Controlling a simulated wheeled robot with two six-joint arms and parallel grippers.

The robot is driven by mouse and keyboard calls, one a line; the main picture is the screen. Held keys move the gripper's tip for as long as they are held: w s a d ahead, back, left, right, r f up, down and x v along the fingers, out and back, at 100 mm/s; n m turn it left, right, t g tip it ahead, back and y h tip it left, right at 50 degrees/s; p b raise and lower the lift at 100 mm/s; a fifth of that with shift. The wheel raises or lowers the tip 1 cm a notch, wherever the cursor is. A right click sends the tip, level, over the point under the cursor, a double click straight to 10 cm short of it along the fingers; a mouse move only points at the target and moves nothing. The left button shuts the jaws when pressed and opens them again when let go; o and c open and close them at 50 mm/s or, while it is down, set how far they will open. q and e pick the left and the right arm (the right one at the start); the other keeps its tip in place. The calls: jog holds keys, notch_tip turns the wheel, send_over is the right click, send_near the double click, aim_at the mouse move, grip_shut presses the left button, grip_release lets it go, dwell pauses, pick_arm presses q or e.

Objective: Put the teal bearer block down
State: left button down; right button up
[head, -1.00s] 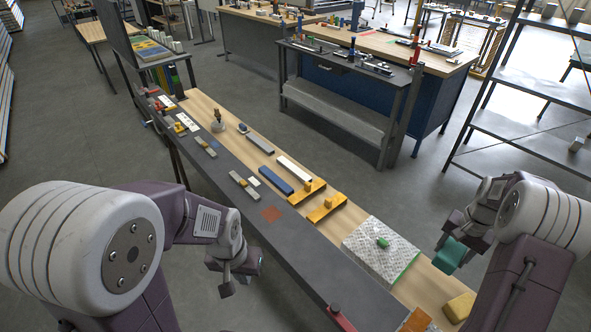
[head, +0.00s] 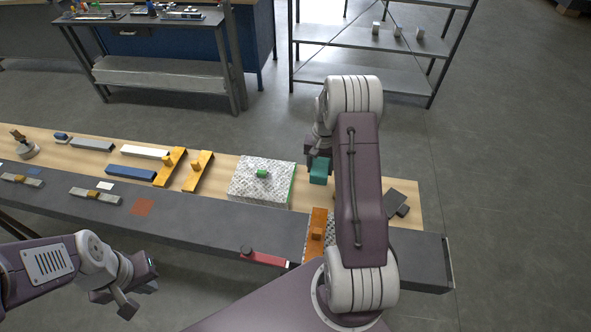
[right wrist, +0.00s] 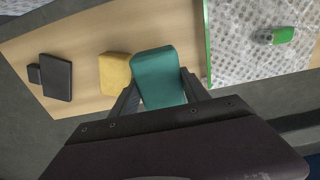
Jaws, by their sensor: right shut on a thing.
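The teal bearer block (head: 319,172) is in my right gripper (head: 318,158), just right of the patterned plate in the head view. In the right wrist view the teal block (right wrist: 160,78) sits between the two fingers, over the wooden strip, with the yellow block (right wrist: 115,70) close on its left. I cannot tell whether the teal block touches the wood. My right arm hides the yellow block in the head view. My left gripper (head: 132,286) is empty, its fingers apart, off the bench's near side at the lower left.
The patterned plate (head: 250,187) with a green edge carries a small green piece (head: 262,173). Dark blocks (head: 396,200) lie near the bench's right end. Orange pieces (head: 198,170) and a blue bar (head: 131,173) lie further left. A red-handled tool (head: 262,257) lies on the dark strip.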

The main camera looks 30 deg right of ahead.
aim_at(321, 166)
jog(key=shift+f, duration=4.4)
jog(key=o, duration=1.3)
notch_tip(321, 166, up, 12)
jog(key=shift+r, duration=0.2)
jog(key=s+a+r+n, duration=0.1)
jog(key=s+a+n, duration=0.1)
jog(key=s+a, duration=0.3)
jog(key=s+a+r+n, duration=0.2)
jog(key=s+a, duration=0.3)
jog(key=a, duration=0.3)
jog(key=s+a+r+n+t, duration=0.1)
jog(key=s+a+r+n, duration=0.1)
jog(key=s+a, duration=0.3)
jog(key=shift+a+n, duration=0.9)
jog(key=shift+a, duration=0.15)
jog(key=shift+s, duration=0.1)
